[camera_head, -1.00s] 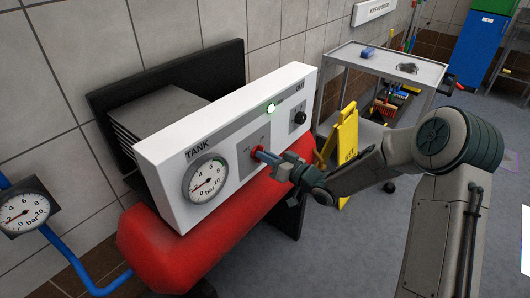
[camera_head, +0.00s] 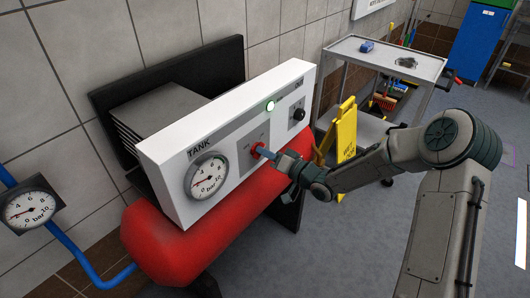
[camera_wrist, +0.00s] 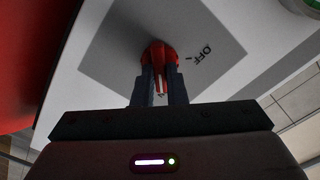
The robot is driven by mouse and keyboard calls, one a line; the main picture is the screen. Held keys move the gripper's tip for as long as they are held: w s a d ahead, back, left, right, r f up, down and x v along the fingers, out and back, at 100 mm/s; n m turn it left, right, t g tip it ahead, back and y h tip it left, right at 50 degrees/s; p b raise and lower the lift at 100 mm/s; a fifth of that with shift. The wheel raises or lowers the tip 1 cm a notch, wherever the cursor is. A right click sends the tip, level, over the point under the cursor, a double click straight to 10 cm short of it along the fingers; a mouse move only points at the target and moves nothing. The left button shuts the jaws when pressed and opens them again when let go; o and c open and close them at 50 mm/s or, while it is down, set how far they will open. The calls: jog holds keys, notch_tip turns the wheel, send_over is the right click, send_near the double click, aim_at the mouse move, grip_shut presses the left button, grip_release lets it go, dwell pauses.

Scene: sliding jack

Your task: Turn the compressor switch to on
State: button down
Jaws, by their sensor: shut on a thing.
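The compressor's white panel (camera_head: 228,128) stands above a red tank (camera_head: 170,245). The red rotary switch (camera_head: 258,150) sits on a grey plate in the panel's middle. My gripper (camera_head: 268,154) reaches it from the right. In the wrist view, both dark fingers (camera_wrist: 159,86) are shut on the red switch (camera_wrist: 158,58), one on each side of its ridge. The ridge runs roughly up and down in that view. The OFF label (camera_wrist: 201,53) and its tick show to the right of the switch. The ON label cannot be made out.
A tank gauge (camera_head: 207,176) is left of the switch. A yellow floor sign (camera_head: 346,130) and a grey trolley (camera_head: 385,60) stand behind my arm.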

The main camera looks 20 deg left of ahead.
jog(key=shift+w+d+r, duration=0.1)
jog(key=shift+w, duration=0.05)
jog(key=c, duration=1.5)
grip_release()
jog(key=shift+d, duration=0.1)
jog(key=shift+o, duration=0.2)
jog(key=v, duration=1.3)
jog(key=shift+s+d+b, duration=0.25)
jog(key=shift+d+b, duration=0.05)
jog(key=shift+b, duration=0.1)
